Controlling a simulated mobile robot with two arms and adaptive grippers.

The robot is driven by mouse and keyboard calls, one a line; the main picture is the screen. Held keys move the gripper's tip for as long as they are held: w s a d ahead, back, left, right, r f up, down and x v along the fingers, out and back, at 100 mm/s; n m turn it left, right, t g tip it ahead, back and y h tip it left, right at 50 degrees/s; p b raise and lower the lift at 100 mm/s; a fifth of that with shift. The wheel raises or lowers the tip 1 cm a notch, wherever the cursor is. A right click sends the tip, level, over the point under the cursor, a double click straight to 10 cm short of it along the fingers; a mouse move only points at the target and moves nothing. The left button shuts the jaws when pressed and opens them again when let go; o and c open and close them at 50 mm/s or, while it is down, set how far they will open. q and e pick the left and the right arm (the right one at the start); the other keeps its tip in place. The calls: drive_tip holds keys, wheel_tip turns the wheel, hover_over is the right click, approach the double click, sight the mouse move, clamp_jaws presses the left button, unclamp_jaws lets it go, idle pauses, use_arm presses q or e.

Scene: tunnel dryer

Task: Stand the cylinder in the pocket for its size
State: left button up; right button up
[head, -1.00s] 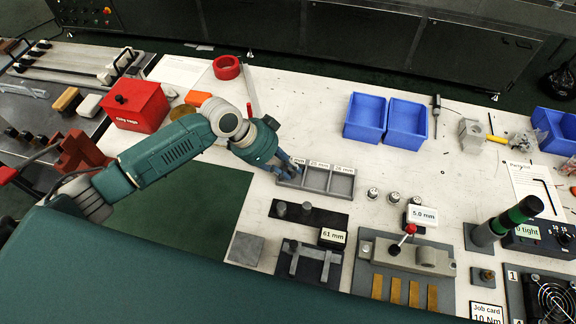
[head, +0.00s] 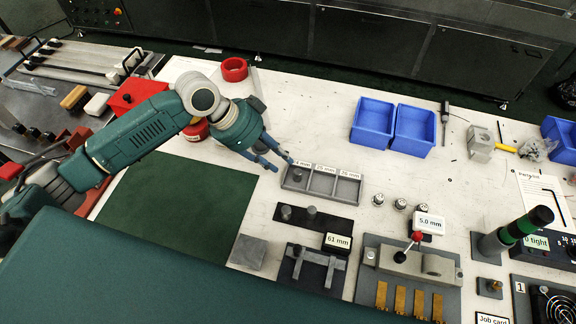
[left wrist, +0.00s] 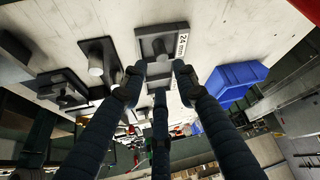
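A grey tray (head: 320,197) with three labelled pockets lies mid-bench in the head view. A grey cylinder (head: 297,174) stands in its left pocket. The left wrist view shows this cylinder (left wrist: 158,52) beside a label (left wrist: 181,46) that seems to read 24 mm. The other two pockets look empty. My left gripper (head: 275,161) is at the tray's left edge, fingers spread and apart from the cylinder in the head view. In the left wrist view the open fingers (left wrist: 158,72) point toward that pocket with nothing between them. My right gripper is not in view.
A dark plate with two pegs (head: 286,211) and a 61 mm display (head: 337,241) lie in front of the tray. Blue bins (head: 372,121) stand behind it. Several small weights (head: 378,199) and a fixture with a red-knobbed lever (head: 416,237) are to its right.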

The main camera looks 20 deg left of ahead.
use_arm(q)
drive_tip(key=shift+v, duration=1.85)
